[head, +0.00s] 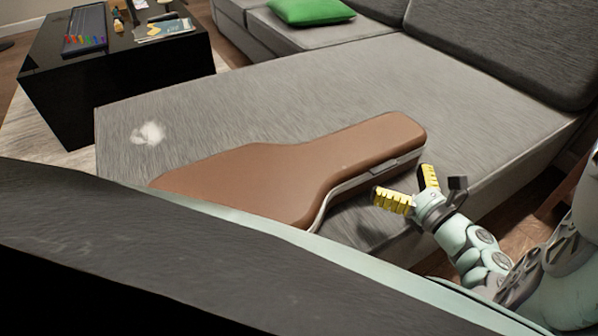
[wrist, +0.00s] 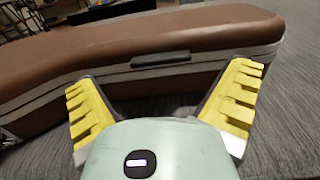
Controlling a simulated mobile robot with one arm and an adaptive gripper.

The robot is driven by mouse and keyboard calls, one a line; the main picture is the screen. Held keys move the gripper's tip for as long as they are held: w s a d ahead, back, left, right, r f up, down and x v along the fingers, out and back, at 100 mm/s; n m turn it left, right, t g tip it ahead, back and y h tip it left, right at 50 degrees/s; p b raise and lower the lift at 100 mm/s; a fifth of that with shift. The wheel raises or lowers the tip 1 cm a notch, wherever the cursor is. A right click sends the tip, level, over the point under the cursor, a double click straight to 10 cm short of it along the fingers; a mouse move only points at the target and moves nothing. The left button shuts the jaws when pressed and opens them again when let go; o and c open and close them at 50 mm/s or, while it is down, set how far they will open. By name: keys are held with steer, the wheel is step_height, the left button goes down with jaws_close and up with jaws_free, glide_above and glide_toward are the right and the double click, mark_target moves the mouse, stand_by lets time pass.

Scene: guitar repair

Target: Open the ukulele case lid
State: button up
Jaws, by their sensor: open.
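The brown ukulele case (head: 290,175) lies flat on the grey sofa seat with its lid shut. Its narrow neck end points to the right and its wide body end is partly hidden behind my own body at the bottom. A light band runs along its near side. In the wrist view the case (wrist: 140,55) spans the picture, with a dark latch or handle (wrist: 160,59) on its side. My gripper (head: 411,189) is open and empty beside the neck end, with yellow ridged fingers. In the wrist view the fingers (wrist: 163,100) are spread below the dark piece, with no visible grip on the case.
The grey sofa (head: 240,90) has free room behind the case. A white fluffy patch (head: 148,133) lies on its left part. A green cushion (head: 310,11) lies at the back. A black table (head: 115,80) with small items stands at the upper left.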

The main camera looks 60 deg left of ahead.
mark_target(386, 169)
steer(key=shift+w+a+b, duration=0.1)
steer(key=shift+a+b, duration=0.5)
steer(key=shift+a, duration=1.6)
